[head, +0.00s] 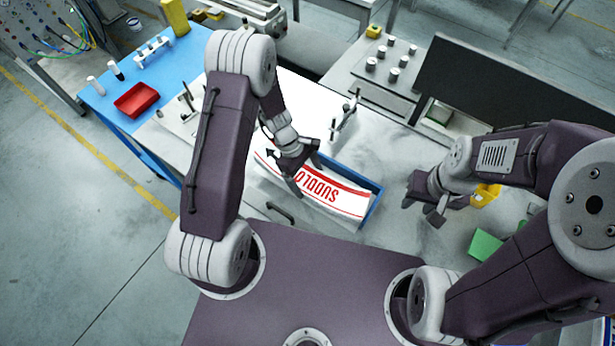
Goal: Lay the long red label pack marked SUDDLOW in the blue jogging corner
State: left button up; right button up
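The long white pack with red stripes and red SUDDLOW lettering (345,199) lies lengthwise on the light table, its lettering upside down in the head view. The blue jogging corner (372,206) shows as a blue edge along the pack's far side and right end. The pack's right end is at or just inside this edge; I cannot tell whether it touches. My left gripper (305,177) is over the pack's left part, fingers spread across its width. Whether they grip it is unclear. My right gripper (422,202) is open and empty, right of the blue corner.
A small metal stand (344,117) rises behind the pack. A red tray (136,99) sits on the blue bench at left. A dark panel (490,85) stands at back right. A yellow item (485,194) and green block (485,244) lie near my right arm.

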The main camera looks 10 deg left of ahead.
pick_arm(q)
jog(key=shift+o, duration=0.8)
jog(key=shift+s+r, duration=0.15)
pick_arm(e)
jog(key=shift+s+r, duration=0.1)
jog(key=shift+s, duration=0.05)
pick_arm(q)
jog(key=shift+r+p, duration=0.7)
jog(key=shift+r, duration=0.25)
jog(key=b+v, duration=0.2)
jog(key=v, duration=0.9)
jog(key=s+a+r+m+t+y, duration=0.1)
jog(key=s+r+m+t+y, duration=0.1)
jog(key=s+m, duration=0.4)
jog(key=s+a+r+m+t+y, duration=0.15)
jog(key=s+m, duration=0.25)
jog(key=m, duration=0.4)
notch_tip(320, 180, down, 9)
jog(key=b, duration=0.8)
jog(key=shift+w+a+g+y, duration=0.2)
jog(key=shift+a+g+y, duration=0.1)
jog(key=shift+g+y, duration=0.05)
pick_arm(e)
notch_tip(320, 180, down, 9)
pick_arm(q)
jog(key=shift+s, duration=0.1)
